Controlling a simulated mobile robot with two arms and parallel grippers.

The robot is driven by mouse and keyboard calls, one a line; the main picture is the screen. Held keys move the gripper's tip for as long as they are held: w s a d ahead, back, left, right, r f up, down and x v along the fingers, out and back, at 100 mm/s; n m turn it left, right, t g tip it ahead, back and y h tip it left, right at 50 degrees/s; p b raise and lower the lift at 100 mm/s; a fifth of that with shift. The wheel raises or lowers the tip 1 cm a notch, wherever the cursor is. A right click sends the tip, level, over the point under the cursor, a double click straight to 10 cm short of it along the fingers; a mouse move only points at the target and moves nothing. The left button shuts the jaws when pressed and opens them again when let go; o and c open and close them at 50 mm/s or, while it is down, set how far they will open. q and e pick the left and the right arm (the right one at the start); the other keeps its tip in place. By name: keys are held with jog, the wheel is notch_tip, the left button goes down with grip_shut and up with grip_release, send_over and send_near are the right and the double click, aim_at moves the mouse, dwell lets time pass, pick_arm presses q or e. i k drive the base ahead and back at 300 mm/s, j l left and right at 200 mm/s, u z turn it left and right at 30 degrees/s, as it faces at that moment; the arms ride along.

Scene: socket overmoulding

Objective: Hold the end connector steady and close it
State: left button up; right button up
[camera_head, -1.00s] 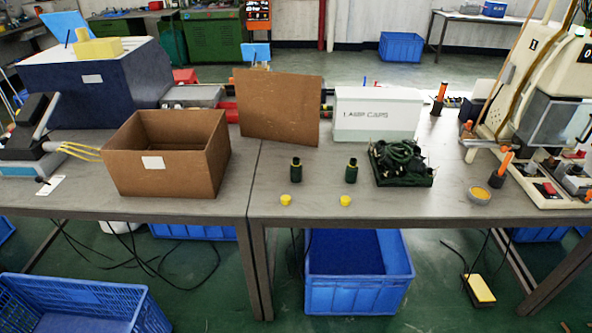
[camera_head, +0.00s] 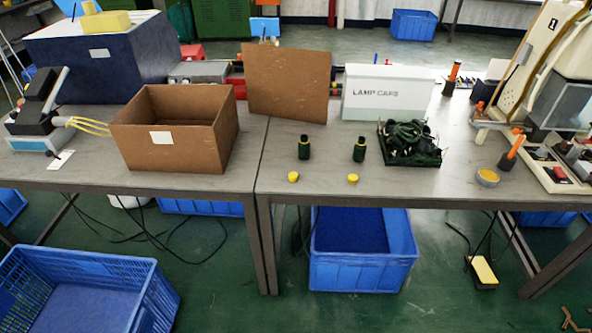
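Two dark green connectors stand upright on the table, the left one (camera_head: 304,148) and the right one (camera_head: 359,150). The caps are apart from the connectors. Neither of my grippers shows in the head view.
A dark tray (camera_head: 428,160) heaped with green cables sits right of the connectors. An open cardboard box (camera_head: 140,165) stands left. Behind are an upright brown board (camera_head: 290,85) and a white "LAMP CAPS" box (camera_head: 385,95).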

aim_at(303, 153)
jog(key=i+l+u, duration=0.25)
jog(key=i+l, duration=0.2)
jog(key=l, duration=0.15)
jog(key=i+l+u, duration=0.15)
jog(key=l, duration=0.2)
jog(key=i+l+u, duration=0.1)
jog(key=i+l, duration=0.15)
jog(key=i+l+u, duration=0.15)
jog(key=l, duration=0.3)
